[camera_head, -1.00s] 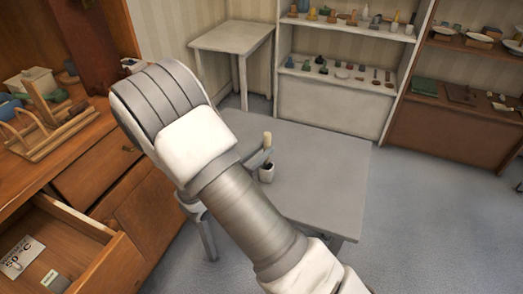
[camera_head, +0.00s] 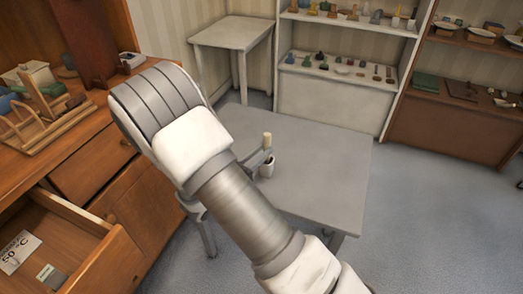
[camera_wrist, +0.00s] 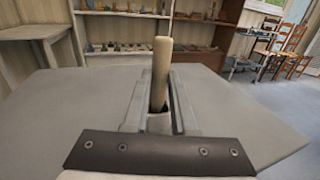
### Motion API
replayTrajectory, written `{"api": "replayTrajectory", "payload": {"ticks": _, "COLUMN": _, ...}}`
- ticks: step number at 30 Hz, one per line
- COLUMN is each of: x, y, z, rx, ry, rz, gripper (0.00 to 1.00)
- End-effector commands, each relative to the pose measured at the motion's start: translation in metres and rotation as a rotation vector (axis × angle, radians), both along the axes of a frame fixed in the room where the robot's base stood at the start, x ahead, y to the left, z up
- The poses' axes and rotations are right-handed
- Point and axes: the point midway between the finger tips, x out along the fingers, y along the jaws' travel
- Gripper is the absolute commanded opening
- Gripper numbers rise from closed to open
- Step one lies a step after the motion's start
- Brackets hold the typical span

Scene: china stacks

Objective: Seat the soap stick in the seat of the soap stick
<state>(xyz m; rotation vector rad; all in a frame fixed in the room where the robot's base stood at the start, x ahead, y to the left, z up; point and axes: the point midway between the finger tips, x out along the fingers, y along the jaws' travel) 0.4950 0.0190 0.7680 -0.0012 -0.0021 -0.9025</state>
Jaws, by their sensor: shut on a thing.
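The soap stick (camera_wrist: 160,70) is a pale, rounded wooden rod, held nearly upright. Its top also shows in the head view (camera_head: 267,140). My gripper (camera_wrist: 156,100) is shut on the stick, one finger on each side, above the grey table. A small white cup with a dark opening (camera_head: 267,169), apparently the seat, stands on the table just below the stick. In the wrist view, part of the cup (camera_wrist: 159,125) shows between the fingers. The stick's lower end is at or above the opening; I cannot tell whether it is inside.
The grey table (camera_head: 330,165) is otherwise clear. A white shelf (camera_head: 335,95) and a brown shelf (camera_head: 450,130) with small items stand behind. A wooden cabinet with an open drawer (camera_head: 50,240) is at left. A side table (camera_head: 230,32) stands at the back.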

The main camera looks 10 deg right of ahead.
Motion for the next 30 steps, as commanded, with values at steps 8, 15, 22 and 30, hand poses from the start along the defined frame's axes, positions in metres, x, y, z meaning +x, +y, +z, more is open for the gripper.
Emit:
{"api": "replayTrajectory", "payload": {"ticks": 8, "x": 0.0, "y": 0.0, "z": -0.008, "rx": 0.0, "ry": 0.0, "rz": 0.0, "gripper": 0.0}}
{"api": "replayTrajectory", "payload": {"ticks": 15, "x": 0.0, "y": 0.0, "z": -0.014, "rx": 0.0, "ry": 0.0, "rz": 0.0, "gripper": 0.0}}
{"api": "replayTrajectory", "payload": {"ticks": 22, "x": 0.0, "y": 0.0, "z": -0.02, "rx": 0.0, "ry": 0.0, "rz": 0.0, "gripper": 0.0}}
{"api": "replayTrajectory", "payload": {"ticks": 30, "x": 0.0, "y": 0.0, "z": -0.026, "rx": 0.0, "ry": 0.0, "rz": 0.0, "gripper": 0.0}}
